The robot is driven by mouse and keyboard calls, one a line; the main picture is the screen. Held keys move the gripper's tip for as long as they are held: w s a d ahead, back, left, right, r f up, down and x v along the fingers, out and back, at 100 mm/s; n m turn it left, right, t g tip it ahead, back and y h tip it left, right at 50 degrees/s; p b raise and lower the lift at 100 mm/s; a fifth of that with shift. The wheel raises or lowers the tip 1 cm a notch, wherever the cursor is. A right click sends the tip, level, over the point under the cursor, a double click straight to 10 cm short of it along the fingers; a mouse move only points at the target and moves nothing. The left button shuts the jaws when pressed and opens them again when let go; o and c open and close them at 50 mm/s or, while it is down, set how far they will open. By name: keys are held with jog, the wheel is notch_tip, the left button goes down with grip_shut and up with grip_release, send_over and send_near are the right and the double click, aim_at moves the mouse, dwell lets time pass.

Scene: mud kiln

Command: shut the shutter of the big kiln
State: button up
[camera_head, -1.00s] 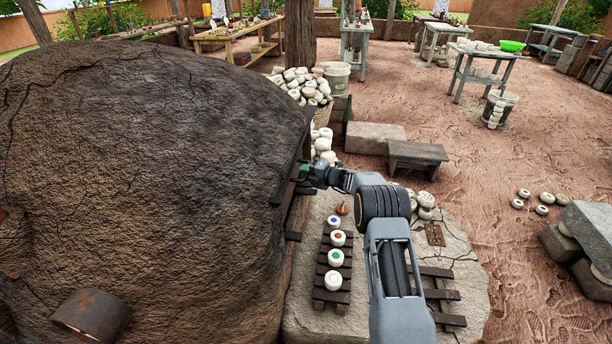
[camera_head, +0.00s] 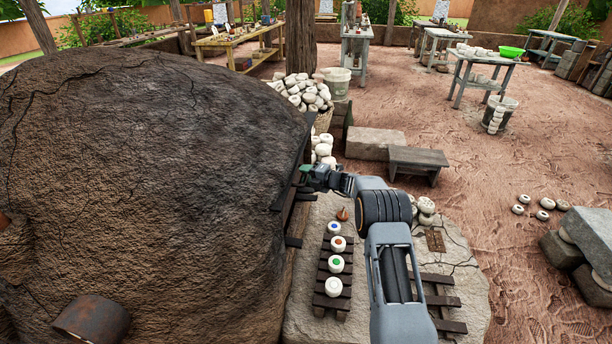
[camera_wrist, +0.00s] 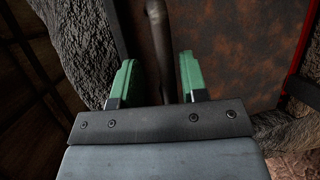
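The big kiln (camera_head: 140,170) is a brown, cracked mud dome filling the left of the head view. Its mouth side faces right, with dark bars along the edge. In the wrist view a rust-brown panel (camera_wrist: 230,50), which looks like the shutter, fills the upper right. A dark bar (camera_wrist: 160,40), like a handle, runs down in front of it. My gripper (camera_wrist: 156,80) is open, with its green fingers on either side of the bar and gaps visible. My gripper (camera_head: 304,173) is at the kiln's right edge in the head view. How far the shutter stands open cannot be told.
Small white pots with coloured spots (camera_head: 335,264) stand on a dark slatted rack on the stone slab (camera_head: 310,320) beside the kiln. A low bench (camera_head: 418,158) and a stone block (camera_head: 375,144) stand beyond. Open earth floor lies to the right.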

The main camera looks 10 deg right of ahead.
jog(key=p+v, duration=0.1)
jog(key=v, duration=1.2)
jog(key=shift+s+d, duration=0.25)
jog(key=shift+d, duration=0.05)
